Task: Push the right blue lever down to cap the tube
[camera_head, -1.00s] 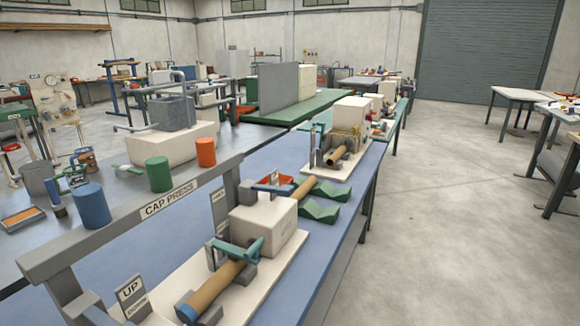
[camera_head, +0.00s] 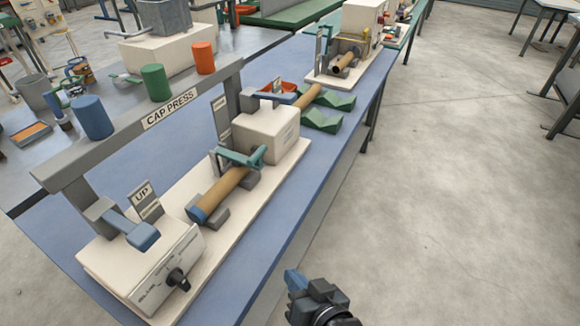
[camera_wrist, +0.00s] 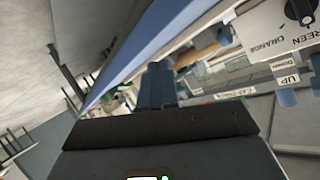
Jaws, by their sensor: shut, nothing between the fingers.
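The cap press has a cream base (camera_head: 275,180) on the blue bench. A brown tube (camera_head: 225,190) lies in it on grey supports, with a blue band at its near end. A teal clamp handle (camera_head: 240,157) sits across its far end. The right blue lever (camera_head: 270,95) is at the far end, above a cream block (camera_head: 265,132). The left blue lever (camera_head: 141,235) is at the near end beside an UP sign (camera_head: 145,198). My gripper (camera_head: 292,278) is shut and empty, right of the bench edge, apart from both levers. Its blue fingers show in the wrist view (camera_wrist: 156,85).
A grey CAP PRESS beam (camera_head: 168,118) carries blue, green and orange cylinders. A black knob (camera_head: 178,279) is on the near box. Green V-blocks (camera_head: 325,110) with another tube (camera_head: 308,96) stand behind. The floor (camera_head: 430,190) right of the bench is clear.

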